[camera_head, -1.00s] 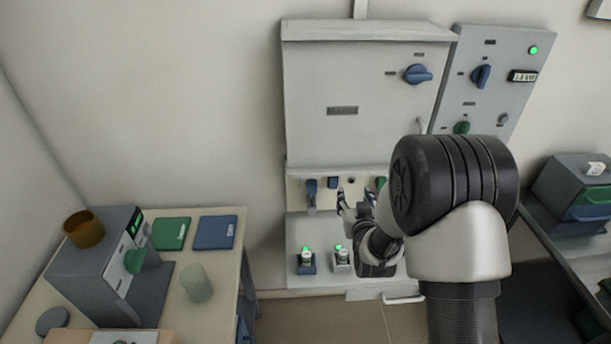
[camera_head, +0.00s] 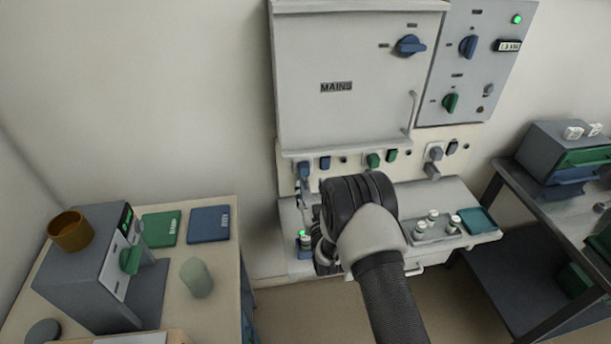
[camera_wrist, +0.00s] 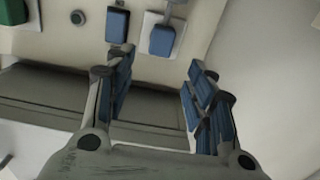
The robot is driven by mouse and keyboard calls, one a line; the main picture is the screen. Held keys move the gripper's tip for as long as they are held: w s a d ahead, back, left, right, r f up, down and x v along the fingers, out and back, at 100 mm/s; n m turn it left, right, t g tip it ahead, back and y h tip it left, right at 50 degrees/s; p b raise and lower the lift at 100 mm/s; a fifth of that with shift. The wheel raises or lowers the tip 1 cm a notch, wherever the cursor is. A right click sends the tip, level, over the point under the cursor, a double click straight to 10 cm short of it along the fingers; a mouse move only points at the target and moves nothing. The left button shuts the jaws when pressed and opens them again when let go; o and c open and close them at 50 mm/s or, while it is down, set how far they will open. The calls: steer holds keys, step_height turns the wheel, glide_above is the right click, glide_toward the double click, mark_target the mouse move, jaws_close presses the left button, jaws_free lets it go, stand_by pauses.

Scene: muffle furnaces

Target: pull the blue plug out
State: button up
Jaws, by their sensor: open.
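The blue plug (camera_head: 303,169) sits in a socket at the left end of the strip under the mains cabinet. In the wrist view the blue plug (camera_wrist: 162,40) stands out from a white socket plate, beyond my fingertips and between their lines. My gripper (camera_wrist: 160,72) is open and empty, with its blue-padded fingers apart, and I see no contact with the plug. In the head view my gripper is mostly hidden behind my own arm, just below the plug. A blue switch (camera_head: 325,162) is right of the plug; the wrist view also shows this switch (camera_wrist: 117,26), left of it.
A green plug (camera_head: 373,160) and a grey plug (camera_head: 434,154) sit farther right on the strip. Below is a ledge (camera_head: 462,204) with white-topped items and a teal tray (camera_head: 478,221). A side table (camera_head: 222,262) stands left, a dark bench (camera_head: 522,180) right.

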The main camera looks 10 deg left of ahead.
mark_target(305, 170)
steer(key=b+x, duration=0.2)
steer(key=x, duration=0.6)
steer(key=shift+w+a+f, duration=0.1)
steer(key=shift+w+a, duration=0.05)
steer(key=shift+w, duration=0.2)
steer(key=shift+c, duration=0.4)
jaws_close()
